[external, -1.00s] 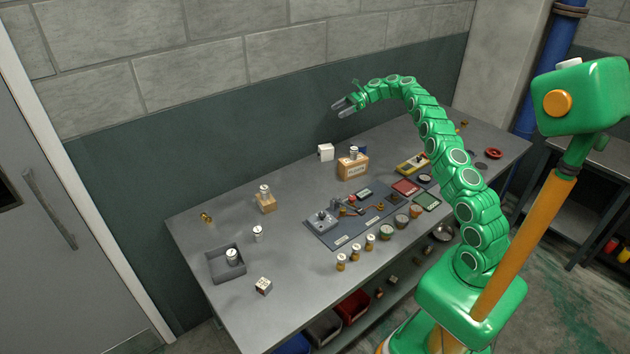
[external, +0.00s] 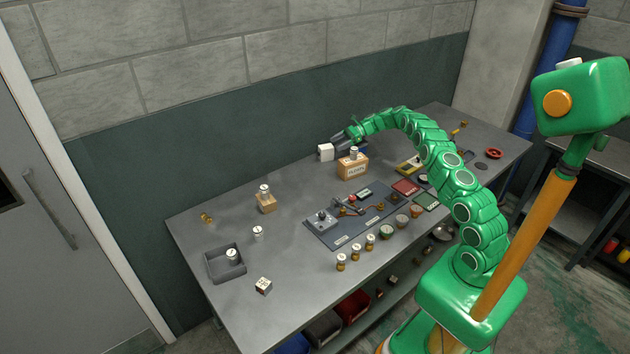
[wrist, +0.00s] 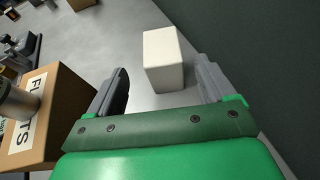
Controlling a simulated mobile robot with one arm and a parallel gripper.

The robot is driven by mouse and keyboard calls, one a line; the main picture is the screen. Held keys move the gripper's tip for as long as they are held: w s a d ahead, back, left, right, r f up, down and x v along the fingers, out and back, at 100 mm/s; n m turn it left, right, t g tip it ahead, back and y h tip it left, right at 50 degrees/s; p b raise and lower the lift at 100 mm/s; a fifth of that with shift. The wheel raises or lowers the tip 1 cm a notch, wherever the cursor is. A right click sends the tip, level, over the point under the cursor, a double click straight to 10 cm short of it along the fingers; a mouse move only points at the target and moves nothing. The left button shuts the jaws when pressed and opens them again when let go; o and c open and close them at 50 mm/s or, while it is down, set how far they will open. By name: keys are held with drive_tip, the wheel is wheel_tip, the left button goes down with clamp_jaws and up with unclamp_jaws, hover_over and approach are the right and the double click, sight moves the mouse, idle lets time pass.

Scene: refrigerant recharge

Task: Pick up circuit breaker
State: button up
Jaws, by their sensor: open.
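A plain white block (external: 326,152), which I take to be the circuit breaker, stands on the grey workbench near the back wall. No label on it can be read. In the wrist view the white block (wrist: 162,58) shows ahead, between the lines of my two fingers. My gripper (external: 339,141) is low over the back of the bench, just right of the block. In the wrist view my gripper (wrist: 161,78) is open and empty, with a finger to either side. Neither finger visibly touches the block.
A brown labelled box (external: 352,168) with a small canister (external: 354,153) on top stands close by; the box (wrist: 62,125) is left of my fingers in the wrist view. The dark wall (wrist: 275,70) is close on the right.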

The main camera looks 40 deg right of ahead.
sight(319, 153)
drive_tip(key=shift+x, duration=3.9)
drive_tip(key=shift+w+r, duration=0.1)
drive_tip(key=c, duration=1.2)
